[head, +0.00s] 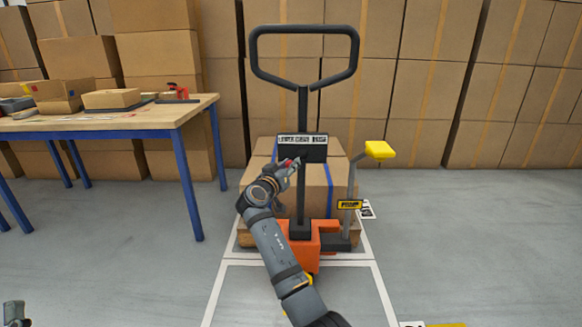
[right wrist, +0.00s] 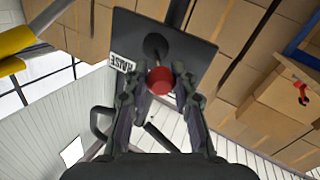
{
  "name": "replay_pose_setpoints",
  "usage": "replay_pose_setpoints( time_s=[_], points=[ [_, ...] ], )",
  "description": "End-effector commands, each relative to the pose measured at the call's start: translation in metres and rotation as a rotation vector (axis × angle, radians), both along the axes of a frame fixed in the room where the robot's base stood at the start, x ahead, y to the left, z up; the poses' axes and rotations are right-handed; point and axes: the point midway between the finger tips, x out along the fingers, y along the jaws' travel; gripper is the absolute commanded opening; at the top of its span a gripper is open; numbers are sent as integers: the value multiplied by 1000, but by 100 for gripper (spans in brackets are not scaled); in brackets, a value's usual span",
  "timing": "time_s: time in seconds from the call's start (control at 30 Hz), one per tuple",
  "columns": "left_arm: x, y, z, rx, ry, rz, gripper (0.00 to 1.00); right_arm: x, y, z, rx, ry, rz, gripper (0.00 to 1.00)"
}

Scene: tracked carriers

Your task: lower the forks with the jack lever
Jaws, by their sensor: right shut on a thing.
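The pallet jack's orange base (head: 312,240) stands straight ahead, with its dark looped handle (head: 304,100) upright. A dark plate (head: 315,155) on the handle column carries a label; in the right wrist view the word RAISE (right wrist: 122,63) can be read on it. The jack lever's red knob (right wrist: 160,80) sticks out from that plate. My right gripper (head: 287,163) is shut on the knob, one finger on each side in the right wrist view. The lever's exact tilt is hard to tell. Part of my left gripper (head: 14,312) shows at the bottom left corner; its jaws are unclear.
A strapped carton (head: 325,180) sits behind the handle column. A grey post with a yellow top (head: 380,150) stands to the right. A wooden table (head: 150,118) with blue legs holds boxes at left. Stacked cartons (head: 420,90) line the back. The floor at right is largely clear.

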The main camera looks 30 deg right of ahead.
Motion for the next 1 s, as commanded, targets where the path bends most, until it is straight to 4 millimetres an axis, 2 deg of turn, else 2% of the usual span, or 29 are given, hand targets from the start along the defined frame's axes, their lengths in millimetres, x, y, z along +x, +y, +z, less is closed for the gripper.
replay_pose_setpoints(
  time_s=[0.53, 0.57, 0.7, 1.0],
  points=[
    [-3, 0, 5, 1, -24, -1, 40, 3, 4, 0, 4, -2, 12, 0],
    [-3, 0, 5, 1, -24, -1, 40, 3, 4, 0, 4, -2, 12, 26],
    [-3, 0, 5, 0, -23, -1, 40, 2, 3, 0, 3, -2, 9, 46],
    [-3, 0, 5, 2, -21, -1, 40, 1, 3, 0, 1, -1, 5, 47]
  ],
)
